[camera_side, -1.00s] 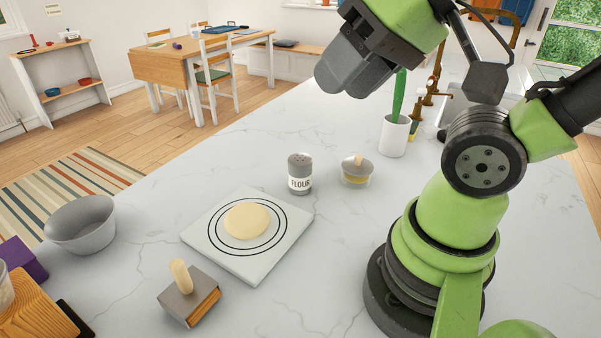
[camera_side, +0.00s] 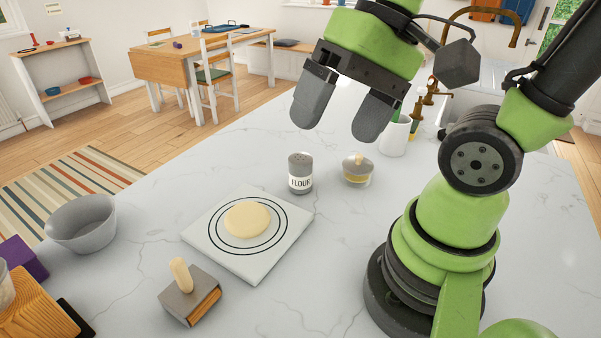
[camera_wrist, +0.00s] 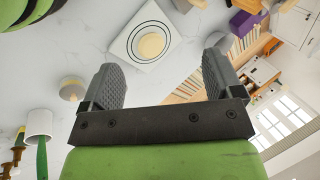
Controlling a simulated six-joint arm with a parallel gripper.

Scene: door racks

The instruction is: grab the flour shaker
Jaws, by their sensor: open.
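The flour shaker (camera_side: 300,173) stands upright on the marble counter, a grey cylinder with a white FLOUR label. It is just behind the white board (camera_side: 271,250) with its round of dough (camera_side: 247,221). My gripper (camera_side: 340,118) is open and empty, above the counter and higher than the shaker in the side view, with its fingers pointing down. In the wrist view my gripper's two grey fingers (camera_wrist: 163,75) are spread wide. I cannot make out the shaker there; a finger may hide it.
A small glass jar (camera_side: 357,173) with a wooden-knobbed lid stands close right of the shaker. A white pot (camera_side: 394,137) with a green utensil is behind it. A scraper-like block (camera_side: 190,298) lies in front of the board, and a grey bowl (camera_side: 82,225) stands at left.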

